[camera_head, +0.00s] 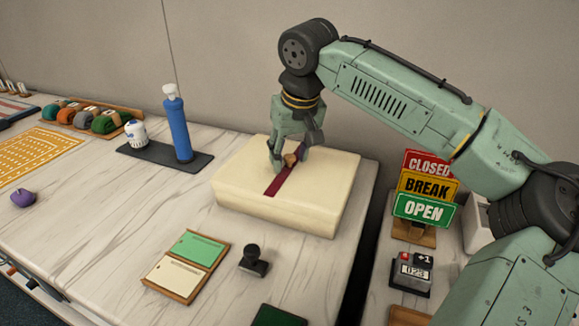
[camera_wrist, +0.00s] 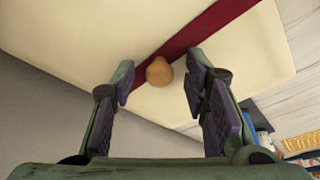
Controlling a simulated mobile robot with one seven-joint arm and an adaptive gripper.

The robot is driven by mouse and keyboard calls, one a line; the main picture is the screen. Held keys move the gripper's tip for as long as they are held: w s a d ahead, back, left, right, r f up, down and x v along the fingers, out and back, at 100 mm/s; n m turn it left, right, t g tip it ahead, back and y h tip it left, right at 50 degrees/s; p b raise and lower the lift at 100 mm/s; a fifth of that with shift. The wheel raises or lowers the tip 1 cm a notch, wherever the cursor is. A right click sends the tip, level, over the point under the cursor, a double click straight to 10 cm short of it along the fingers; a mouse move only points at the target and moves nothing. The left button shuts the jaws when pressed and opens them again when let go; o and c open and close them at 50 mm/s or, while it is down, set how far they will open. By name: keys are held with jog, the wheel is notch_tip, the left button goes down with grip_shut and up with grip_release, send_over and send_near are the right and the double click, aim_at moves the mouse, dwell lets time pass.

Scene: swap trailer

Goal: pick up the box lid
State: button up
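The box lid (camera_head: 317,192) is the cream top of a box on the table, with a dark red band across it and a small tan knob (camera_head: 290,159) on the band. The lid fills the upper part of the wrist view (camera_wrist: 100,40). My gripper (camera_head: 289,165) is above the lid, its fingers pointing down around the knob. In the wrist view the knob (camera_wrist: 159,71) sits between the two fingers, with gaps on both sides, so the gripper is open. The seam between lid and box cannot be made out.
A blue bottle (camera_head: 178,126) and a white jar (camera_head: 135,133) stand on a dark mat behind left. In front lie a green-and-cream card tray (camera_head: 187,264) and a black stamp (camera_head: 254,261). Signs (camera_head: 426,188) and a counter (camera_head: 411,273) stand right, past a gap.

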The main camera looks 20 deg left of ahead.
grip_shut()
jog(key=shift+r, duration=0.1)
dwell(0.5)
